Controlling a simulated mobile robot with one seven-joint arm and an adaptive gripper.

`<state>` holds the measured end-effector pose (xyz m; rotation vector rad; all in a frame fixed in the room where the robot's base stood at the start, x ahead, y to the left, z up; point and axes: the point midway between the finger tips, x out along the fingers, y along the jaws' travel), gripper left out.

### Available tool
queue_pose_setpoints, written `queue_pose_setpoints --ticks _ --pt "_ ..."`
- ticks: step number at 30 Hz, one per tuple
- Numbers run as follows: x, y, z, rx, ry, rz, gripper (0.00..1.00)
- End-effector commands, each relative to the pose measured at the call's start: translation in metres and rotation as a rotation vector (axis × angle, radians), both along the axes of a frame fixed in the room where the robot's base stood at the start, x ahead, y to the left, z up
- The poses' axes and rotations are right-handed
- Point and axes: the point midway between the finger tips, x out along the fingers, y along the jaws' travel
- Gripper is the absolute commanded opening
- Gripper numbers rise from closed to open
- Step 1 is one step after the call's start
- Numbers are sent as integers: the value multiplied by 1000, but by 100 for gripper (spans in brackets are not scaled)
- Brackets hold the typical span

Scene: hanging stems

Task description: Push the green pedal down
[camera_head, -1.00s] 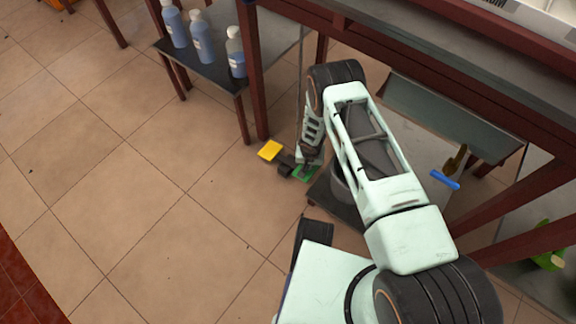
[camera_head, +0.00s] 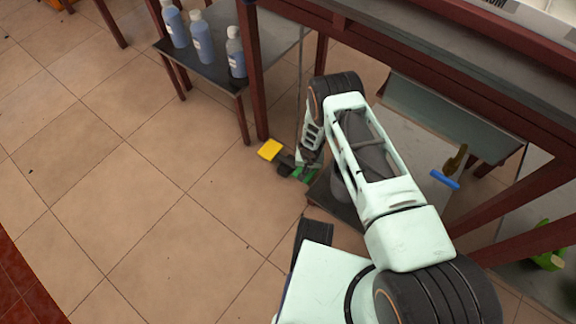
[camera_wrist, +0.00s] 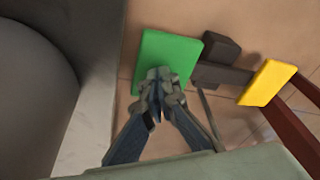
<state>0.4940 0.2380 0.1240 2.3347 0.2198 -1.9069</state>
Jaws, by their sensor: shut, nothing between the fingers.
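The green pedal (camera_wrist: 170,50) is a flat green plate at the upper middle of the wrist view. In the head view only parts of the green pedal (camera_head: 298,174) show below my gripper. My gripper (camera_wrist: 158,80) is shut and empty, with its fingertips over the lower part of the green plate. I cannot tell for sure whether the tips touch it. In the head view my gripper (camera_head: 306,167) points down at the pedal, partly hidden by my arm.
A yellow pedal (camera_wrist: 267,83) sits beside the green one, joined by a dark base (camera_wrist: 218,72); it also shows in the head view (camera_head: 270,150). A grey platform edge lies close on the other side. Bottles (camera_head: 202,40) stand on a low shelf. Open tiled floor lies left.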

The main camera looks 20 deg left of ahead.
Motion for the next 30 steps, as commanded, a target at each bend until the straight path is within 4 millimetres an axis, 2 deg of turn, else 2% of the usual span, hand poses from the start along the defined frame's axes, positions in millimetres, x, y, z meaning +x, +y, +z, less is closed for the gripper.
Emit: queue_pose_setpoints --ticks 15,20,30 --pt "-1 0 -27 0 1 -1 0" --pt "0 1 -18 1 0 0 0" --pt "0 1 18 1 0 1 0"
